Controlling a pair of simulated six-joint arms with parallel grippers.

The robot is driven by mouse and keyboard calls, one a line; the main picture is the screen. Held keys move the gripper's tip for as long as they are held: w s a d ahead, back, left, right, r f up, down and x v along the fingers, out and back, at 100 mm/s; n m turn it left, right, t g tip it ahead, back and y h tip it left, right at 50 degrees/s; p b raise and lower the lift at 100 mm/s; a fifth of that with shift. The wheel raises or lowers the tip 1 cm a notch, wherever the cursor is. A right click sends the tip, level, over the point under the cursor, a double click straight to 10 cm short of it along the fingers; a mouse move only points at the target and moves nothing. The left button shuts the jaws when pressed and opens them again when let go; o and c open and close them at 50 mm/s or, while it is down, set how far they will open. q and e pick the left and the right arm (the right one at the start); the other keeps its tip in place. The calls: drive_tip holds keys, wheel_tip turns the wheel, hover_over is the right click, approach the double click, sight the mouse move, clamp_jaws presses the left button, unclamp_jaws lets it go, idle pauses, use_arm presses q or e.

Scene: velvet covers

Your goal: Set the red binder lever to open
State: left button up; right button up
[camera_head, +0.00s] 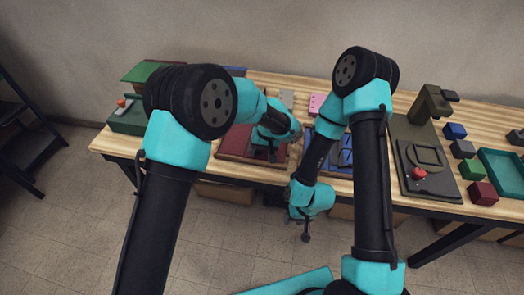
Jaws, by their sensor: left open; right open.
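The red binder (232,143) lies flat on the wooden table, left of the middle. My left gripper (271,154) is over the right part of this binder, open, with no object visible in it. My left arm and gripper cover much of the binder. I cannot make out its lever or how it is set. My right gripper (306,237) is open and empty, hanging low in front of the table's front edge, apart from the binder.
A blue binder (341,170) lies right of the red one, partly behind my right arm. A green device (127,120) stands at the left end. An olive machine (432,187), several coloured blocks and a green tray (489,168) fill the right side. The floor in front is clear.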

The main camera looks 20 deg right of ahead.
use_arm(q)
drive_tip(key=c, duration=0.8)
drive_tip(key=shift+h, duration=0.3)
drive_tip(key=h, duration=0.1)
drive_tip(key=a+g+h, duration=0.1)
drive_tip(key=r+g+h, duration=0.1)
drive_tip(key=shift+w+a+h, duration=0.2)
drive_tip(key=shift+w+h, duration=0.1)
drive_tip(key=shift+h, duration=0.1)
drive_tip(key=g+h, duration=0.1)
drive_tip(key=a+g+h, duration=0.1)
drive_tip(key=h, duration=0.1)
drive_tip(key=shift+w+a+r+h, duration=0.2)
drive_tip(key=shift+w+h, duration=0.1)
drive_tip(key=shift+w, duration=0.05)
drive_tip(key=shift+c, duration=0.3)
drive_tip(key=shift+w+a+g+h, duration=0.15)
drive_tip(key=shift+g+h, duration=0.1)
drive_tip(key=shift+h, duration=0.25)
drive_tip(key=shift+s+a+g+h, duration=0.15)
drive_tip(key=shift+g+h, duration=0.1)
drive_tip(key=shift+h, duration=0.25)
drive_tip(key=shift+w, duration=0.1)
drive_tip(key=o, duration=0.9)
drive_tip(key=shift+r, duration=0.1)
drive_tip(key=shift+c, duration=0.2)
